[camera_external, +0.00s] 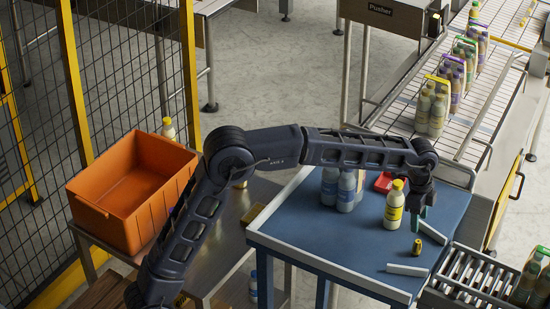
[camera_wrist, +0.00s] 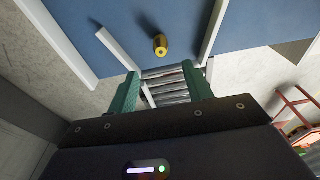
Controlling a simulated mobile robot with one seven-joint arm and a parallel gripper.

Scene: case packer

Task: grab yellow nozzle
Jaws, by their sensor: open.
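The yellow nozzle (camera_external: 417,247) is a small yellow cylinder with a dark part, on the blue table (camera_external: 290,229) near its front right corner. In the wrist view the nozzle (camera_wrist: 160,46) lies just beyond the fingertips, about centred between them. My gripper (camera_external: 418,221) points down above the table, a little behind the nozzle and apart from it. Its green fingers also show in the wrist view (camera_wrist: 160,82), spread wide with nothing between them.
A yellow bottle (camera_external: 394,206) stands just left of my gripper. Pale bottles (camera_external: 346,190) and a red tray (camera_external: 384,182) are behind it. White guide strips (camera_external: 407,269) flank the nozzle. A roller conveyor (camera_external: 478,276) adjoins the table at right. An orange crate (camera_external: 160,205) is at left.

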